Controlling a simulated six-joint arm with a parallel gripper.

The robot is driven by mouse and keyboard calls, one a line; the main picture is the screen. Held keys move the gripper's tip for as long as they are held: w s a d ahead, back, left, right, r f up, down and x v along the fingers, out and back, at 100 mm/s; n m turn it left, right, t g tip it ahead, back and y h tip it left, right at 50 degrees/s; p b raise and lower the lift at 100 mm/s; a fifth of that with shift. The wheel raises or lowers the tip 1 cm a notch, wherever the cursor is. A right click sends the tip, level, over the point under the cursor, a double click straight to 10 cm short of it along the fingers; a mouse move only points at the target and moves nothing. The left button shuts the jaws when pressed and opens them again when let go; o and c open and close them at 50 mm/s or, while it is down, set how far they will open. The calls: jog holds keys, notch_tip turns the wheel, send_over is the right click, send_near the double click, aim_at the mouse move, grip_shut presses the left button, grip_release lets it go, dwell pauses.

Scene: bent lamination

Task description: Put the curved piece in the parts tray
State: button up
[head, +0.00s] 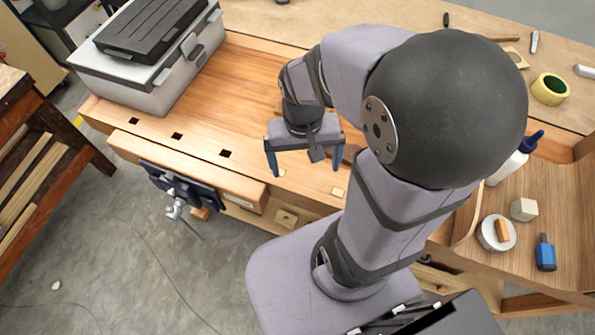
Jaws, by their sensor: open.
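My gripper (305,163) is open, with its two blue fingers spread wide apart above the front part of the wooden workbench (245,95). Nothing shows between the fingers. A thin, curved strip of light wood (466,218) shows at the right of my arm, partly hidden behind it. I cannot tell whether it is the curved piece or part of a tray wall. A wooden tray-like area (560,205) with a raised side lies at the right. It holds a white bottle with a dark blue cap (508,165), a pale block (523,209), a round tin (490,236) and a blue bottle (545,253).
A grey toolbox with a black lid (150,45) stands at the bench's back left. A vise (180,190) is on the front edge. A yellow tape roll (550,88) lies at the back right. My arm hides much of the bench's middle. The bench left of my gripper is clear.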

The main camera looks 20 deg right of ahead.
jog(key=n, duration=0.1)
jog(key=s+a+n, duration=0.1)
jog(key=a+n, duration=0.1)
jog(key=shift+s+a+f+n+y, duration=0.2)
jog(key=shift+a+f+n+y, duration=0.05)
jog(key=shift+f+n+y, duration=0.1)
dwell(1.1)
